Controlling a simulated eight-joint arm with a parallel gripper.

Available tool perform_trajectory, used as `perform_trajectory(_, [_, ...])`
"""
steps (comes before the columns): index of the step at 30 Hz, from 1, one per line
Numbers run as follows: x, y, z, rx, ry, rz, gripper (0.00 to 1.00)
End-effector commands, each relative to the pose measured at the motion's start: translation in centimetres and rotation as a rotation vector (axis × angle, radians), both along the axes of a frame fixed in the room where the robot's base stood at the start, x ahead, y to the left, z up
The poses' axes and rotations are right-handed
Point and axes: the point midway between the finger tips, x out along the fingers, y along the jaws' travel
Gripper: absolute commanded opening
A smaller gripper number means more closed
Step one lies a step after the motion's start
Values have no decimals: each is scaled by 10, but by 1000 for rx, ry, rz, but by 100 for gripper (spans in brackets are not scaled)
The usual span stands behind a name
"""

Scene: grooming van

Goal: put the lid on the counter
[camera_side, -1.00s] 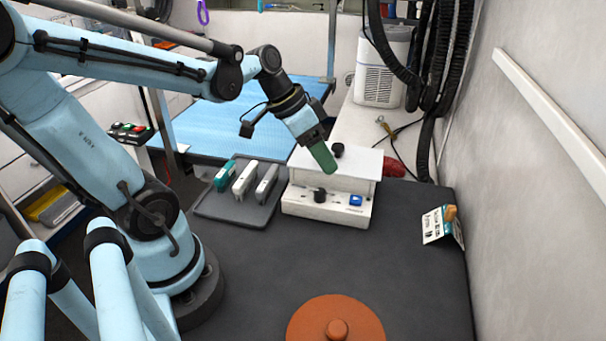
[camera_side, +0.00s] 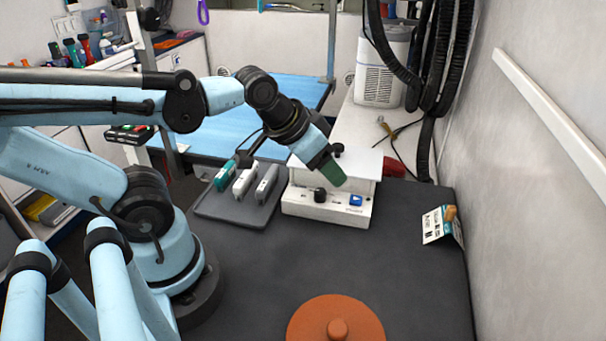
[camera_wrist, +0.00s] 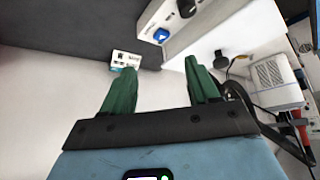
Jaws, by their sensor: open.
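A white lid (camera_side: 362,163) with a black knob (camera_side: 338,148) lies on top of a white box with a control panel (camera_side: 343,209). The lid also shows in the wrist view (camera_wrist: 232,28), with its knob (camera_wrist: 221,60) to the right of my fingers. My gripper (camera_side: 334,175) has green fingers and is over the lid's left front part, close to the knob. In the wrist view my gripper (camera_wrist: 156,68) is open, with nothing between its fingers. The dark counter (camera_side: 410,265) extends in front of the box.
An orange round disc with a knob (camera_side: 360,316) lies at the counter's front. A grey tray (camera_side: 233,212) holding clippers stands left of the box. A printed card (camera_side: 434,226) stands near the right wall. The counter between box and disc is clear.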

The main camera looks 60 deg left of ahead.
Motion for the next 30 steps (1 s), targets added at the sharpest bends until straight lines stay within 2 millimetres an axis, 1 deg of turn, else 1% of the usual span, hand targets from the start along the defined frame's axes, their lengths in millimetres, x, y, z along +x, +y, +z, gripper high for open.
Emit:
perform_trajectory(5, [18, 16, 23, 59, 88, -66, 60])
perform_trajectory(9, [39, 35, 45, 112, 198, -167, 60])
perform_trajectory(15, [67, 68, 68, 148, 343, -335, 60])
perform_trajectory(18, [78, 84, 75, 150, 400, -417, 60])
perform_trajectory(22, [88, 100, 80, 143, 448, -504, 60])
perform_trajectory(27, [93, 110, 81, 136, 474, -560, 60])
perform_trajectory(30, [94, 110, 75, 136, 477, -568, 60])
